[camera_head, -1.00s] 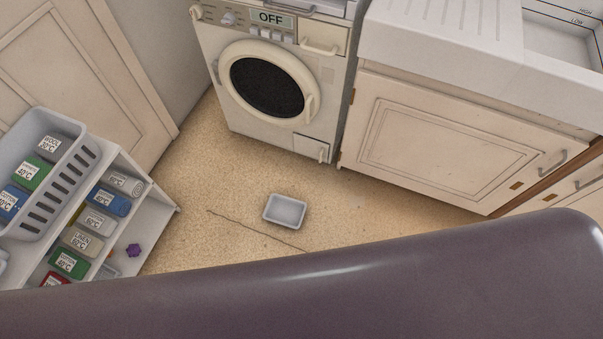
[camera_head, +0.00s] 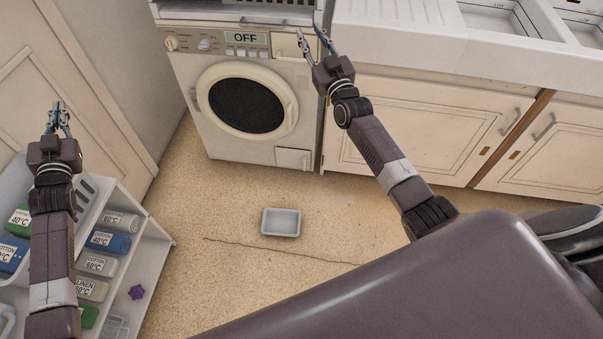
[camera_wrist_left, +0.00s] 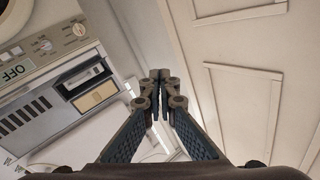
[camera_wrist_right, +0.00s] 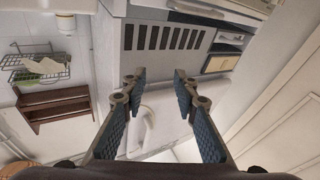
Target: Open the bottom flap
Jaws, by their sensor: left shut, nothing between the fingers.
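The bottom flap (camera_head: 293,158) is a small square panel at the lower right of the white washing machine (camera_head: 207,128). It looks shut, and the machine's display reads OFF. The round door (camera_head: 247,105) above it is shut. My left gripper (camera_head: 58,108) is shut and empty, over the shelf unit at the left, well away from the flap. It also shows in the left wrist view (camera_wrist_left: 158,75). My right gripper (camera_head: 312,38) is open and empty, in front of the machine's upper right corner and above the flap. Its parted fingers show in the right wrist view (camera_wrist_right: 158,78).
A small grey tray (camera_head: 281,223) lies on the floor in front of the machine. A shelf unit (camera_head: 150,245) with labelled rolls stands at the left. A cupboard (camera_head: 425,135) stands right of the machine. The floor before the flap is clear.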

